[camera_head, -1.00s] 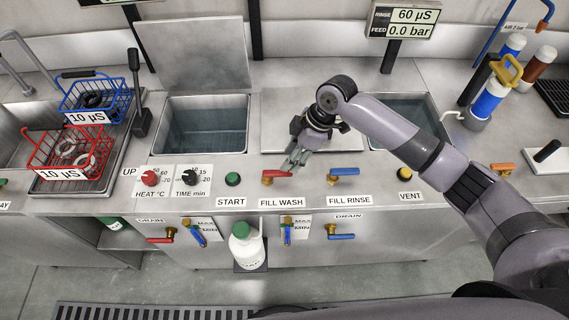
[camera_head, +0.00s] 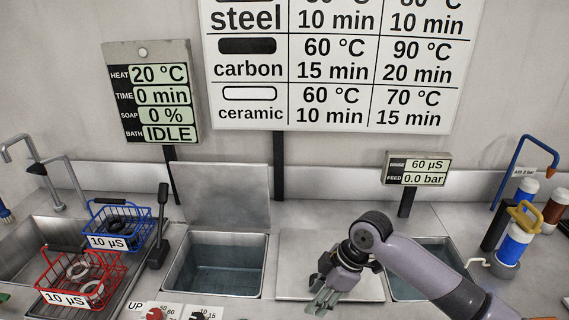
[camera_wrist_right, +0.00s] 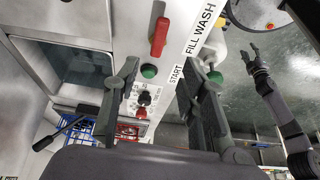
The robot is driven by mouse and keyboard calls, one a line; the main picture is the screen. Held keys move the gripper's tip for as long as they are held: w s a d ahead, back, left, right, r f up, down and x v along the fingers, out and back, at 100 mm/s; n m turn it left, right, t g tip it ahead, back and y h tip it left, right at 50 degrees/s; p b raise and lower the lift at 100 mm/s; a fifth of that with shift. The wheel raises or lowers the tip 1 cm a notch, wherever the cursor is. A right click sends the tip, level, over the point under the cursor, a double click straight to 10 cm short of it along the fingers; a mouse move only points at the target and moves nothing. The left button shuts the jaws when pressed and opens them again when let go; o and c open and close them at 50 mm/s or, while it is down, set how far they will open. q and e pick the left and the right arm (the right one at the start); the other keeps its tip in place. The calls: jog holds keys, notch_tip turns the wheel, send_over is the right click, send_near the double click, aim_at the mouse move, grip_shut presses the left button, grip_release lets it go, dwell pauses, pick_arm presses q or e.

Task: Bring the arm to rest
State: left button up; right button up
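My right arm comes in from the right in the head view, its gripper (camera_head: 322,299) over the steel counter front, right of the filled wash basin. In the right wrist view the two fingers of this gripper (camera_wrist_right: 166,66) stand well apart with nothing between them. The green START button (camera_wrist_right: 149,71) and the red FILL WASH handle (camera_wrist_right: 159,36) lie beyond, apart from the fingers. My left arm is outside the head view. Its gripper (camera_wrist_right: 250,56) shows small at the right of the right wrist view, over the floor; its finger opening is unclear.
The wash basin (camera_head: 214,267) has its lid (camera_head: 220,195) raised. Blue (camera_head: 120,229) and red (camera_head: 82,279) wire baskets stand at left. A rinse basin (camera_head: 410,288) lies partly behind my right arm. A blue-bodied filter bottle (camera_head: 514,245) stands at right. The bath display (camera_head: 150,92) reads IDLE.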

jog(key=s+a+f+m+t, duration=0.1)
jog(key=s+a+f+m, duration=0.15)
jog(key=s, duration=0.35)
jog(key=s+a+f+m+t, duration=0.1)
jog(key=s+a+f+m, duration=0.1)
jog(key=s+f, duration=0.3)
jog(key=s+d+m+t+h, duration=0.1)
jog(key=s+d+m+h, duration=0.3)
jog(key=s+d+m, duration=0.85)
notch_tip(320, 180, down, 26)
jog(key=s+d+n+g, duration=0.1)
jog(key=s+d+n, duration=0.1)
jog(key=s+n, duration=0.1)
jog(key=s+d+f+g, duration=0.1)
jog(key=s+d+f, duration=0.1)
jog(key=s+f, duration=1.5)
jog(key=shift+d+f+g+h+b, duration=0.3)
jog(key=shift+d+f, duration=0.05)
jog(key=shift+f, duration=0.05)
jog(key=shift+s, duration=0.1)
